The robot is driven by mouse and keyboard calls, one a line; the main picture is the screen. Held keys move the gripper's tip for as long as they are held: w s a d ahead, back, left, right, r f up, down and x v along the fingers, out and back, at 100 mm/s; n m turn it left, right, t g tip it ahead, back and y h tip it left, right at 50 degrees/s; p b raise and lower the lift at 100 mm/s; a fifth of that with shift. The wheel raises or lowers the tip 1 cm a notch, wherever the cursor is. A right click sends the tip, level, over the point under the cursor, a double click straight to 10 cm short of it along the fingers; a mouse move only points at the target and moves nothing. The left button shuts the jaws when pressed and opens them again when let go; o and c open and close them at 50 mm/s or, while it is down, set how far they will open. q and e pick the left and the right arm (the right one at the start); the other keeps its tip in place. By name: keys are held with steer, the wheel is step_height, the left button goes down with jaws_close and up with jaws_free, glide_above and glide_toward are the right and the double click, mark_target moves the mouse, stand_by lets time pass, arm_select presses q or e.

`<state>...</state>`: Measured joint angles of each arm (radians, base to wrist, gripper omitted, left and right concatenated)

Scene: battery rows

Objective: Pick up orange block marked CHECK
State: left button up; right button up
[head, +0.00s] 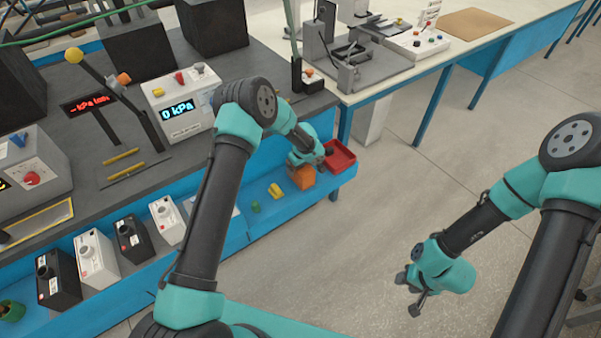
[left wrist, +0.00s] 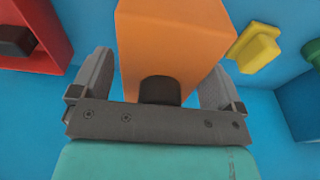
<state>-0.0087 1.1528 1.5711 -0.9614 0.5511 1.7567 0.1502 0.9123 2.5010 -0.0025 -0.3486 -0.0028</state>
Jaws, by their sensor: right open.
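The orange block (head: 301,177) sits on the blue shelf beside the red tray in the head view. It is large in the left wrist view (left wrist: 165,45), with a dark round shape in front of its near end. No CHECK lettering is readable. My left gripper (head: 318,160) is at the block; in the left wrist view its fingers (left wrist: 157,85) stand on either side of it. Whether they touch or press it I cannot tell. My right gripper (head: 408,295) is open and empty above the floor at right.
A red tray (head: 345,158) with a dark object lies right of the block. A yellow piece (head: 276,191) and a green piece (head: 256,207) lie left of it on the blue shelf (head: 235,238). Black and white boxes stand further left. The floor at right is clear.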

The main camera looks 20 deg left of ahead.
arm_select(q)
steer(key=c, duration=1.2)
steer(key=shift+r, duration=0.1)
steer(key=shift+r, duration=0.4)
step_height(320, 180, up, 3)
steer(key=shift+s+f, duration=0.1)
steer(key=shift+s, duration=0.05)
steer(key=s+d, duration=0.1)
steer(key=s, duration=0.4)
steer(key=s+d, duration=0.2)
steer(key=s, duration=0.3)
steer(key=s+d+r, duration=0.1)
steer(key=s, duration=0.4)
steer(key=shift+d+r, duration=0.1)
steer(key=shift+d, duration=0.15)
